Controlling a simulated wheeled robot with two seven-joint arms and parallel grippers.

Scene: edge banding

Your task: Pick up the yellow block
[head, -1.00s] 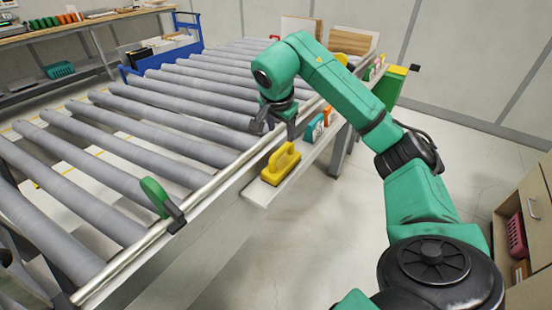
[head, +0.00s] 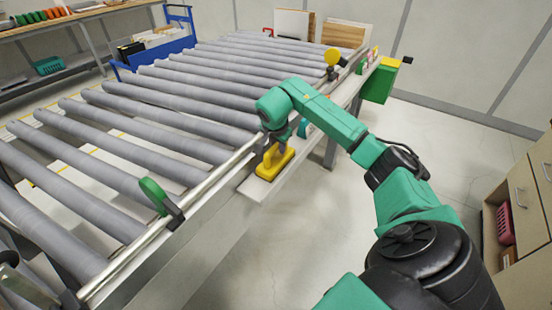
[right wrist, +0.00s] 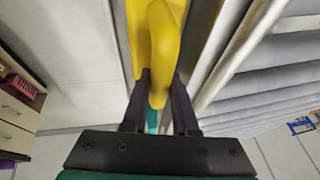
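The yellow block (head: 270,168), with a raised handle, sits on the narrow white ledge beside the roller conveyor. My right gripper (head: 274,148) is down over it, pointing at the handle. In the right wrist view the yellow handle (right wrist: 163,45) lies between the two dark fingers (right wrist: 161,80), one on each side. The fingers look open around it, and the handle appears closer to the left finger; firm contact cannot be made out. The arm hides part of the block's top in the head view. My left gripper is not in view.
The roller conveyor (head: 170,124) and its metal rail run along the block's left. A teal item (head: 304,128) stands on the ledge just beyond the block. Drawers (head: 530,205) are at the right; the floor between is clear.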

